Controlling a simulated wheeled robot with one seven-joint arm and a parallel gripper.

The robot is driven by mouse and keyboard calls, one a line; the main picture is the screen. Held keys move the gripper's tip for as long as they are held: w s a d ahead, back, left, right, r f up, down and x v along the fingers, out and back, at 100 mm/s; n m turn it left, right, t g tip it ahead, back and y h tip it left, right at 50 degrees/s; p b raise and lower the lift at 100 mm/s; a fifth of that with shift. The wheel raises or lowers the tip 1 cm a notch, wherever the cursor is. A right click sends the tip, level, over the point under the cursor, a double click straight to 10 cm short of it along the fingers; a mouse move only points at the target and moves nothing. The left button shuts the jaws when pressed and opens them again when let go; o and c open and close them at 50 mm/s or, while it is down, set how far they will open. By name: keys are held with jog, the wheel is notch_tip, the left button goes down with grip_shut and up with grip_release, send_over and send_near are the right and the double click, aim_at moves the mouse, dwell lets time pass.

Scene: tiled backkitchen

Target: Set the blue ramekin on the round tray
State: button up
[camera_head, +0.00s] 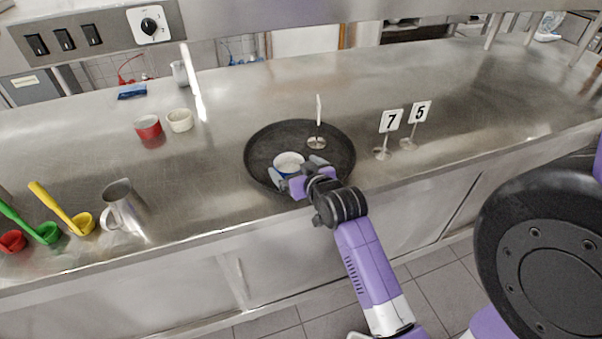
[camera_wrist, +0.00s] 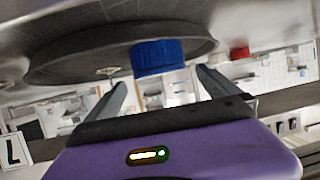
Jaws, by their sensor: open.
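The blue ramekin (camera_head: 289,161), with a white inside, sits upright on the dark round tray (camera_head: 340,165), toward the tray's front left. The wrist view is upside down and shows the blue ramekin (camera_wrist: 160,58) resting on the tray (camera_wrist: 80,56). My gripper (camera_head: 285,182) is at the tray's front edge, right at the ramekin's near side. In the wrist view my gripper (camera_wrist: 161,77) is open, one finger to each side of the ramekin, with gaps visible. The ramekin's lower near side is partly hidden by my gripper in the head view.
A card stand (camera_head: 317,141) is on the tray's back right. Number stands 7 (camera_head: 390,122) and 5 (camera_head: 419,112) stand right of it. A red ramekin (camera_head: 148,127), a cream ramekin (camera_head: 180,121), a metal jug (camera_head: 122,205) and coloured ladles (camera_head: 60,208) are to the left.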

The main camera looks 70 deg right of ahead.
jog(key=v, duration=0.4)
jog(key=shift+s+a, duration=0.15)
jog(key=shift+s, duration=0.05)
jog(key=s+a+f+n+t+y, duration=0.1)
jog(key=s+a+n+t+y, duration=0.1)
jog(key=a, duration=0.7)
jog(key=s+a+f+n+t+y, duration=0.1)
jog(key=a+f+n, duration=0.1)
jog(key=a, duration=0.8)
jog(key=s+a+r+n+t+y, duration=0.1)
jog(key=s+a+r+n+y, duration=0.1)
jog(key=s+a, duration=0.4)
jog(key=s+a+r+n+t+y, duration=0.1)
jog(key=s+a+r+n+y, duration=0.1)
jog(key=s+a+r+y, duration=0.2)
jog(key=s+a, duration=0.3)
jog(key=a, duration=0.1)
jog(key=shift+a+r+n, duration=0.15)
jog(key=shift+a+n, duration=0.05)
jog(key=shift+n, duration=0.2)
